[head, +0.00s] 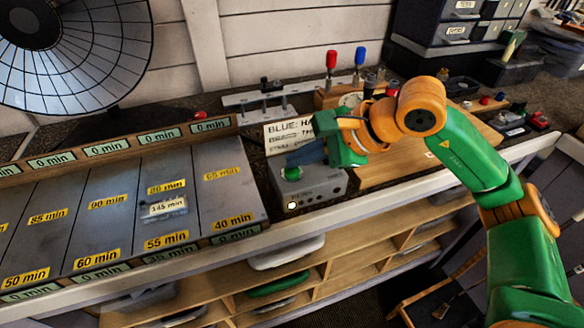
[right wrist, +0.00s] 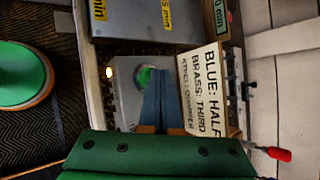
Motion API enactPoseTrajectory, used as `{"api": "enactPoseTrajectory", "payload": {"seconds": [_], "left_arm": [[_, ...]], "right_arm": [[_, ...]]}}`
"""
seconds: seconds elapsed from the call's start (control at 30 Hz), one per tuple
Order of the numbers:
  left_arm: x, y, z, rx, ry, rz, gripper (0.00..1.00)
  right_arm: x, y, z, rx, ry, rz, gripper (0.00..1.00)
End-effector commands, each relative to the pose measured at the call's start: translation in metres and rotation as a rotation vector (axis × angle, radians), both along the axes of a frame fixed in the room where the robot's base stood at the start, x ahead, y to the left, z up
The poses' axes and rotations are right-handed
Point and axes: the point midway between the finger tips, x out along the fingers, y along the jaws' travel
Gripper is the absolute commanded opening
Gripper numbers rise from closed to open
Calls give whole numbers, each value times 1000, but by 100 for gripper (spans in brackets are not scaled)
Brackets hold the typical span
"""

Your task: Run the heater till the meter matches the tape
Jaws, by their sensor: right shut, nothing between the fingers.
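A grey box (head: 318,189) with a green button (head: 292,174) and a glowing white lamp (head: 292,206) sits at the bench's front edge. My right gripper (head: 296,160) is shut and empty, its blue fingers pointing down at the button. In the right wrist view the fingertips (right wrist: 163,72) overlap the button's edge (right wrist: 145,74); I cannot tell whether they touch it. A dark metal tray (head: 106,230) carries yellow tape labels with minutes and green displays (head: 107,147), the readable ones at 0 min. A small plate (head: 164,208) reads 145 min. My left gripper is out of view.
A round wire-grille appliance (head: 105,60) stands at the upper left. A card (head: 285,138) reading BLUE: HALF stands behind the box. Red (head: 331,58) and blue (head: 360,55) handled tools stand behind my arm. Open shelves (head: 375,250) lie below the bench.

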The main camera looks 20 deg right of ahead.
Motion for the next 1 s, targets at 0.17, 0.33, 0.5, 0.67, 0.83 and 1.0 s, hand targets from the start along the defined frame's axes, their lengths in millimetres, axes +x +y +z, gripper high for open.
{"api": "enactPoseTrajectory", "payload": {"seconds": [0.17, 0.33, 0.5, 0.67, 0.83, 1.0], "left_arm": [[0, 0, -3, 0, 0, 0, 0], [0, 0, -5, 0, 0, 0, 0], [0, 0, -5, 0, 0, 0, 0], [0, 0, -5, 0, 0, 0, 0], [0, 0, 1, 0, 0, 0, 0], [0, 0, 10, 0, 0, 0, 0]], "right_arm": [[0, 0, -3, 0, 1, 1, 0], [0, 0, -5, 0, 1, 1, 0], [0, 0, -5, 0, 1, 1, 0], [0, 0, -5, -1, 1, 0, 0], [0, 0, 2, 0, 1, 1, 0], [0, 0, 13, 0, 0, 0, 0]]}}
